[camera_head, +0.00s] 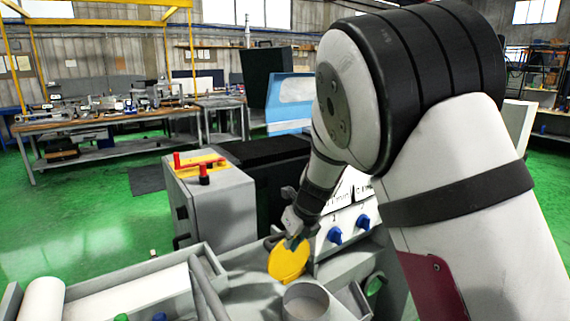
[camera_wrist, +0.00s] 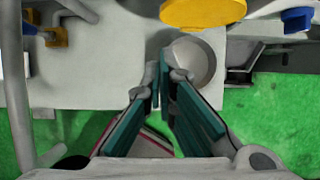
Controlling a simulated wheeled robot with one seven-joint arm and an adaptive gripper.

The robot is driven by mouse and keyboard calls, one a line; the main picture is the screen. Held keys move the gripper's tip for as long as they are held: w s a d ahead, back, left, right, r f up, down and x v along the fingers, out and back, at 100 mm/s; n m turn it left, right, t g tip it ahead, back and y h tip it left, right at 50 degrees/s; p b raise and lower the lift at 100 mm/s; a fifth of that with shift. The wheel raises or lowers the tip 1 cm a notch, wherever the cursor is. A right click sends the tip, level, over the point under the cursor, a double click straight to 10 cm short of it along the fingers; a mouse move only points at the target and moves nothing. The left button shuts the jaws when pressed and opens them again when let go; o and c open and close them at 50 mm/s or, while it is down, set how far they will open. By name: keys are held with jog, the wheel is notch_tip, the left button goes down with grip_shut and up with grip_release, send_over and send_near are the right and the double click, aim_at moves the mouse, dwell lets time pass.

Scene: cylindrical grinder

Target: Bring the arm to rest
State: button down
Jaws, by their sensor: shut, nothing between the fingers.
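My arm reaches down from the right side of the head view, and my gripper (camera_head: 296,238) is beside a yellow disc (camera_head: 289,261) on the grinder. In the wrist view my gripper (camera_wrist: 164,72) has its two fingers close together at the tips, with nothing between them. The yellow disc (camera_wrist: 203,10) shows at the top edge, ahead of the fingertips. A round grey cup-like part (camera_wrist: 193,62) lies just right of the tips, partly hidden by a finger. The same kind of round part (camera_head: 305,301) shows at the bottom of the head view.
Blue knobs (camera_head: 335,235) are on the panel right of my gripper. A grey cabinet (camera_head: 208,212) with red handles (camera_head: 203,166) stands to the left. Grey pipes (camera_head: 207,290) rise close to the gripper's left. Open green floor (camera_head: 90,230) lies farther left, before a workbench (camera_head: 100,125).

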jog(key=s+d+r+n, duration=0.5)
jog(key=s+r+n, duration=0.2)
jog(key=s, duration=0.2)
jog(key=s+d+r+n, duration=0.4)
jog(key=s+r+n, duration=0.3)
jog(key=s+r, duration=0.15)
jog(key=s+d+n+h, duration=0.1)
jog(key=s+d+n, duration=0.3)
jog(key=s+n, duration=0.3)
jog(key=s+d+n+h, duration=0.2)
jog(key=s+d+n, duration=0.2)
jog(key=s+n, duration=0.4)
jog(key=s, duration=0.4)
jog(key=shift+s+d+r+t, duration=0.25)
jog(key=shift+d+r+t, duration=0.05)
jog(key=shift+t, duration=0.1)
